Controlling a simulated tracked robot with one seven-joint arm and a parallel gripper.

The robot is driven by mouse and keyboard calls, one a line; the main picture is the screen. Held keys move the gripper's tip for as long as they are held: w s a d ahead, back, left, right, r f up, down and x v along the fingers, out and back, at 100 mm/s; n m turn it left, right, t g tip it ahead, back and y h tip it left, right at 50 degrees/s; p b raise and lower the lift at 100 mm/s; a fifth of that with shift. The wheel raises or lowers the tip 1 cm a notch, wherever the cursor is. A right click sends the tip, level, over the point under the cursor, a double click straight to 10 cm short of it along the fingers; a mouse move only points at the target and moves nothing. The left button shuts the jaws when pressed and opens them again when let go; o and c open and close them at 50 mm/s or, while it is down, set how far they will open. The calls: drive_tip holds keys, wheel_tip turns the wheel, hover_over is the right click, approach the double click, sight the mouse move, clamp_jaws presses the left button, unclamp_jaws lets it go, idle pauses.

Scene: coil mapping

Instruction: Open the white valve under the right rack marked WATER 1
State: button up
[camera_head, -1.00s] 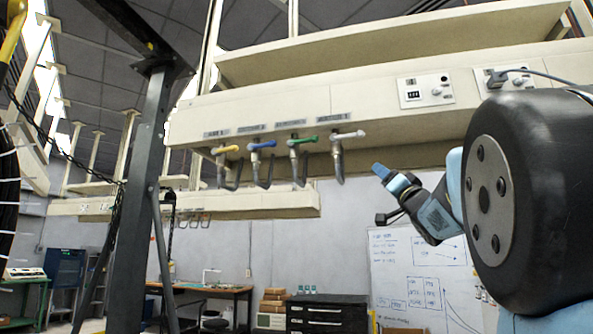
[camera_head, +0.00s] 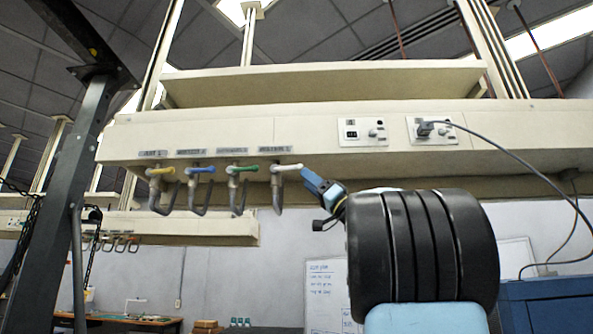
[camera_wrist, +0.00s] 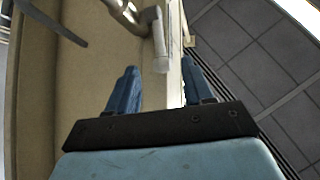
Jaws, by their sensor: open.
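The white valve (camera_head: 284,169) is the rightmost of the row of valves under the rack's beam, with a short handle pointing right and a grey pipe hanging below. The label above it is too blurred to read surely. My gripper (camera_head: 306,172) is just right of the handle's end, its fingers pointing left toward it. In the wrist view, my open blue fingers (camera_wrist: 160,68) point toward the white handle (camera_wrist: 159,38), whose near end lies about level with the fingertips, between them. I cannot tell whether they touch; nothing is held.
Yellow (camera_head: 160,171), blue (camera_head: 200,170) and green (camera_head: 241,168) handled valves stand to the left. The cream beam (camera_head: 300,131) with socket panels (camera_head: 363,132) runs above my gripper. A grey post (camera_head: 84,170) stands at left, and a cable (camera_head: 520,160) hangs at right.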

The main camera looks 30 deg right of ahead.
sight(294, 168)
drive_tip(key=x, duration=0.7)
drive_tip(key=shift+a, duration=0.1)
drive_tip(key=shift+c, duration=0.4)
clamp_jaws()
